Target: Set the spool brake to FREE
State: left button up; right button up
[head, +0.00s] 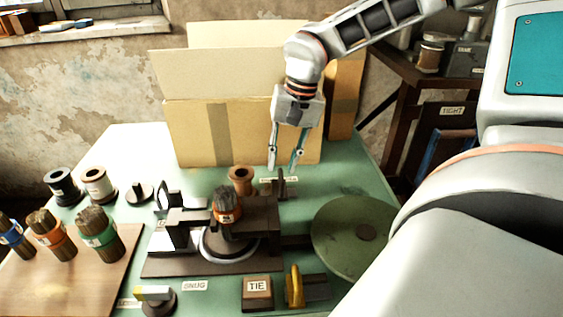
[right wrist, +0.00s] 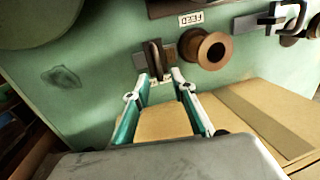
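A dark upright lever (head: 282,184), which may be the spool brake, stands on a small plate right of a brown spool (head: 241,179). A pale label (head: 266,181) beside it is partly hidden and unreadable. My right gripper (head: 283,167) points down above the lever, fingers apart. In the right wrist view, the lever (right wrist: 153,58) shows just beyond the fingertips (right wrist: 160,76), close to the left one; contact cannot be told. The spool (right wrist: 205,49) is beside it. No setting reading FREE is legible. My left gripper is out of view.
A cardboard box (head: 200,135) stands behind my right gripper. A dark press base (head: 165,267) with a brush fills the table's middle; a green disc (head: 345,240) lies right. Brushes stand on a wooden board (head: 85,285) at left. Labels SNUG (head: 195,286) and TIE (head: 257,287) are in front.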

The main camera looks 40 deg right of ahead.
jog(key=shift+f, duration=0.3)
grip_shut()
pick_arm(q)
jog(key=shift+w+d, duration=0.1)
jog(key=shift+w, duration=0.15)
